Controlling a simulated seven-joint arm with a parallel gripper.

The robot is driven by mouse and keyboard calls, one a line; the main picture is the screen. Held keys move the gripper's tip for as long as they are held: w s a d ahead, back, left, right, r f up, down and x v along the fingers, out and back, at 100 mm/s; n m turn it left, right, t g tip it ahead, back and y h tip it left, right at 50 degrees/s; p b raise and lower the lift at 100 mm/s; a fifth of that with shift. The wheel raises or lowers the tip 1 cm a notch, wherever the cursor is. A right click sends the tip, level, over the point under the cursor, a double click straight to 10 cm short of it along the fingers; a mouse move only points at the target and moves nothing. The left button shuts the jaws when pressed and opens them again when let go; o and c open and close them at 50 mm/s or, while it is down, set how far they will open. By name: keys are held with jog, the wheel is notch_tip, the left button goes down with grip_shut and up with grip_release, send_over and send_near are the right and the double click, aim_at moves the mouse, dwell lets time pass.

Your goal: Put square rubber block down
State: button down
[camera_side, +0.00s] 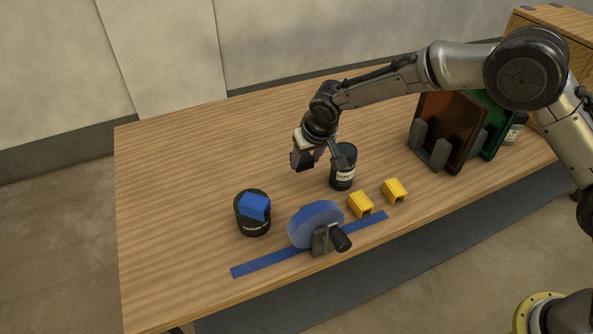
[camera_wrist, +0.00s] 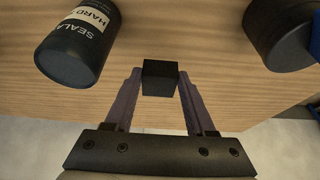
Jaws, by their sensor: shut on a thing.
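The square rubber block is a small black block (camera_wrist: 160,78), held between the two fingertips of my gripper (camera_wrist: 160,85) in the wrist view. In the side view my gripper (camera_side: 305,158) is above the middle of the table, to the left of a dark labelled can. The block (camera_side: 302,160) shows there as a dark shape at the fingers, partly hard to tell from them. It appears to be held above the wooden table (camera_side: 190,170); the exact gap is hard to tell.
A dark sealant can (camera_side: 343,170) stands right of my gripper, also in the wrist view (camera_wrist: 75,50). A black can with a blue block (camera_side: 253,207) on top stands front left. The table's left is clear.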

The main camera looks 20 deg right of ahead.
jog(key=w+f, duration=0.1)
jog(key=w+a+f, duration=0.1)
jog(key=f, duration=0.1)
jog(key=shift+w+f, duration=0.15)
jog(key=shift+w, duration=0.15)
jog(key=shift+a+f, duration=0.1)
jog(key=shift+f, duration=1.45)
jog(key=shift+f, duration=0.1)
jog(key=shift+c, duration=1.2)
grip_release()
jog(key=shift+f, duration=0.1)
jog(key=v, duration=1.2)
jog(key=shift+r, duration=0.25)
